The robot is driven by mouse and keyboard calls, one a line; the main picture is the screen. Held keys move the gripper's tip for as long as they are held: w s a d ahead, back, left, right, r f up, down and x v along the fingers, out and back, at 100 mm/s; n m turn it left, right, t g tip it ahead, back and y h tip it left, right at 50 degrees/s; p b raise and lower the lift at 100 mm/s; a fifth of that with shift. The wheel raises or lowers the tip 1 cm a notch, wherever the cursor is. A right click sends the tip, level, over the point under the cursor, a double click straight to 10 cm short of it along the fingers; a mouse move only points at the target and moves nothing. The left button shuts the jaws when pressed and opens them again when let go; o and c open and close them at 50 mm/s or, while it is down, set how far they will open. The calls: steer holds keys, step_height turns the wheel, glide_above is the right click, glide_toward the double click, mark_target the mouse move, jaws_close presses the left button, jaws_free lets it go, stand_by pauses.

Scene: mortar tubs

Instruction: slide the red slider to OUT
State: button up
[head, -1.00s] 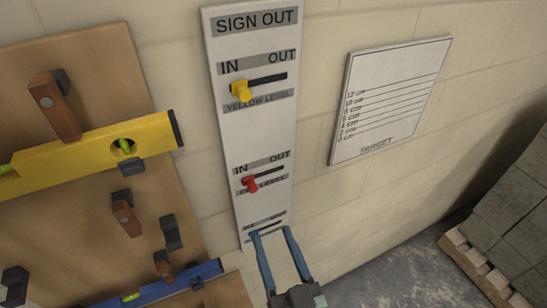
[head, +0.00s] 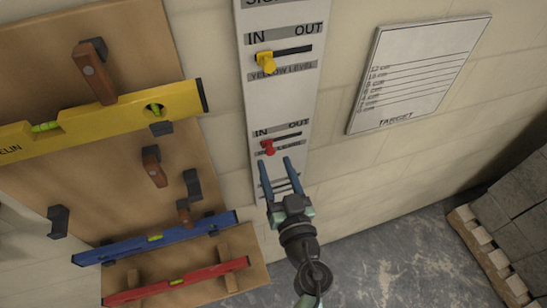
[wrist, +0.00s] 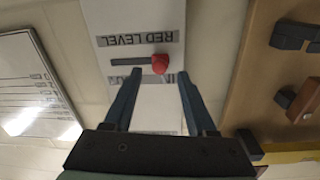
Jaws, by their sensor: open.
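The red slider (head: 268,147) is at the left, IN end of its slot on the white sign-out board (head: 285,95). In the wrist view, which is upside down, the red slider (wrist: 160,64) sits at the right end of the dark slot. My gripper (head: 276,161) is open and empty, with its blue fingers pointing up at the board just below the red slider. In the wrist view my gripper (wrist: 160,73) has a finger on either side of the slider, with gaps; I cannot tell how far off the board the tips are.
A yellow slider (head: 265,60) stands at IN higher on the board. A tool board with a yellow level (head: 100,117), a blue level (head: 155,238) and a red level (head: 175,281) is on the left. A target sheet (head: 420,75) hangs right. Stacked blocks (head: 515,205) stand at far right.

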mark_target(269, 148)
steer(key=shift+x, duration=1.25)
jaws_close()
stand_by(0.5)
